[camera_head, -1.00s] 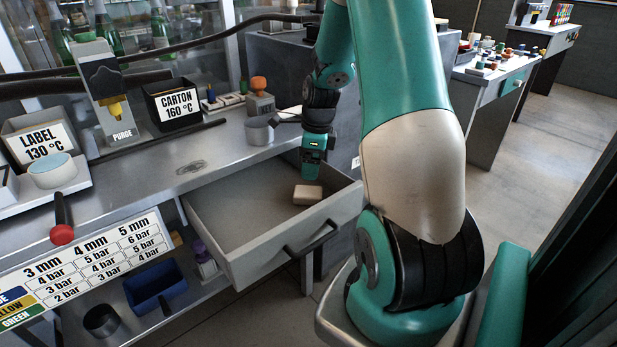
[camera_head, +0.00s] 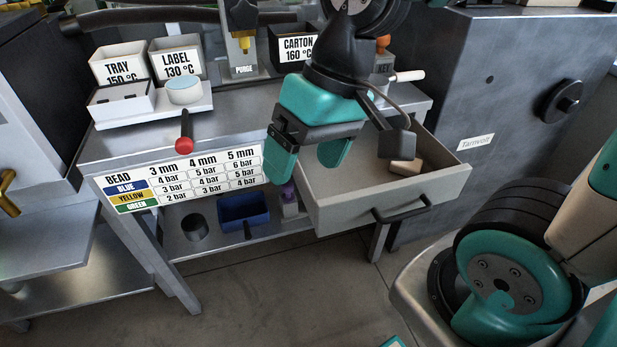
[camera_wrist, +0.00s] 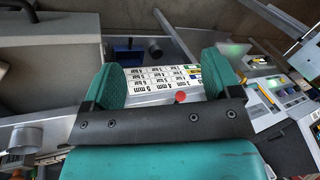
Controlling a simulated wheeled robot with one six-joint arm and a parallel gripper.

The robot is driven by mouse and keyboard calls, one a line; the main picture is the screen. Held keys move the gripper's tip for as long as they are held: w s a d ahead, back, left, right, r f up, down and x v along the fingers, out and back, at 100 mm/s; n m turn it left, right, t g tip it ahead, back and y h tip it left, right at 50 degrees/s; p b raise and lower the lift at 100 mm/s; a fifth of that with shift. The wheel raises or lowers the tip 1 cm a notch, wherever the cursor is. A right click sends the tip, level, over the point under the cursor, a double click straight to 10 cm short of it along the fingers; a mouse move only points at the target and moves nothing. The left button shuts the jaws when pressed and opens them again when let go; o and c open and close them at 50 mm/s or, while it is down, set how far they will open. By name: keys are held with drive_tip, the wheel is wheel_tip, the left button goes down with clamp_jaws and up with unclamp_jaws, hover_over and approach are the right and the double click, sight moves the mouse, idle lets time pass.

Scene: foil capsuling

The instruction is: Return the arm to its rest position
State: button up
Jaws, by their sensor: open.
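My gripper (camera_head: 306,158) is raised in front of the workbench, at the left side of the open drawer in the head view. Its two teal fingers are spread apart with nothing between them. In the wrist view my gripper (camera_wrist: 168,82) also shows open and empty, with the bead chart beyond the fingers. The arm's base joint stands at the lower right of the head view, and part of the upper arm is out of frame.
The drawer (camera_head: 345,215) is pulled out and holds a beige block (camera_head: 406,166). A red-knobbed lever (camera_head: 184,144) sticks out at the bench's front edge. A blue bin (camera_head: 243,212) stands on the lower shelf. The floor in front is clear.

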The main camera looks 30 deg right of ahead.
drive_tip(key=s+a+n, duration=0.1)
drive_tip(key=s+n, duration=0.2)
drive_tip(key=s+a+n, duration=0.1)
drive_tip(key=n, duration=0.1)
drive_tip(key=shift+s+a+r+g, duration=0.3)
drive_tip(key=shift+s+a+r, duration=0.05)
wheel_tip(320, 180, up, 10)
drive_tip(key=p, duration=0.9)
drive_tip(key=shift+p, duration=0.4)
drive_tip(key=shift+f, duration=0.1)
